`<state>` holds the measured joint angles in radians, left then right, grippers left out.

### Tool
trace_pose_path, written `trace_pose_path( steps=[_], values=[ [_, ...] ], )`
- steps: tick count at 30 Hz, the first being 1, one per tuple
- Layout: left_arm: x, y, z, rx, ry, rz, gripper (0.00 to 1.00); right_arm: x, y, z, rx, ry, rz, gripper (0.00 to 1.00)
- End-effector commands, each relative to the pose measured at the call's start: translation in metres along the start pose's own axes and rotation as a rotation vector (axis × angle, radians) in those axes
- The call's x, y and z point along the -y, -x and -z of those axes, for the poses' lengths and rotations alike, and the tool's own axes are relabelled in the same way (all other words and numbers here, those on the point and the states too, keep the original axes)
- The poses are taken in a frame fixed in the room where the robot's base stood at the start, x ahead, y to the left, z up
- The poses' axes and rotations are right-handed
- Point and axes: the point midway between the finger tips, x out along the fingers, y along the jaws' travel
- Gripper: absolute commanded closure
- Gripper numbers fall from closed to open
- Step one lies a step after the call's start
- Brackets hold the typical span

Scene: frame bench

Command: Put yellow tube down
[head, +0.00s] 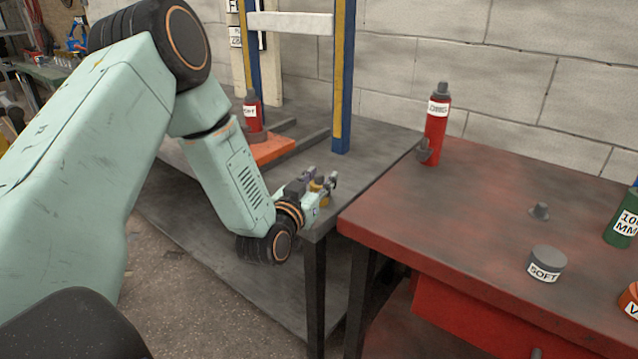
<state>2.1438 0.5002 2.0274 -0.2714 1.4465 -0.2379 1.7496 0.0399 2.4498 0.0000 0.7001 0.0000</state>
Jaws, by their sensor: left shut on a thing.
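My left gripper (328,183) is at the near right corner of the grey bench (372,160), low over its top. It is shut on a small yellow thing (317,184), which I take to be the yellow tube. Only a little of it shows between the fingers, and the rest is hidden by the gripper. I cannot tell whether it touches the bench top. My right gripper is not in view.
A blue and yellow frame (343,75) stands on the grey bench beside a red bottle (252,112). The red bench (450,215) at right holds a red tube (436,130), a grey can (546,263) marked SOFT and a green tube (624,218). Its left half is mostly clear.

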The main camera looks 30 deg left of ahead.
Motion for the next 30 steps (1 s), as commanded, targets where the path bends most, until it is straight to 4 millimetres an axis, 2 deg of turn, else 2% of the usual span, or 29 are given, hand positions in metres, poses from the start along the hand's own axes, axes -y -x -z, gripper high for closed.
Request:
trace_pose_path(
  steps=[8, 9, 16, 28, 30],
  values=[
    [0.0001, -0.0001, -0.0024, -0.002, 0.000, 0.000, 1.00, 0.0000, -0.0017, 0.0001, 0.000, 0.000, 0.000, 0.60],
    [0.0001, 0.0001, -0.0030, 0.000, 0.000, 0.000, 0.61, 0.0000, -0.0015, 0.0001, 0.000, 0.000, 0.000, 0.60],
    [0.0001, 0.0001, -0.0024, 0.000, 0.000, 0.000, 0.42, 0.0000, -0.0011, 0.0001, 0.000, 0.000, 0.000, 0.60],
    [0.0002, 0.0001, 0.0029, 0.000, 0.001, 0.000, 0.40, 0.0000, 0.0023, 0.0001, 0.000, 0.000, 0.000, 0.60],
    [0.0006, 0.0085, 0.0018, 0.003, 0.002, 0.001, 0.40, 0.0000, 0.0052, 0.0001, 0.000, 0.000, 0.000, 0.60]
  ],
)
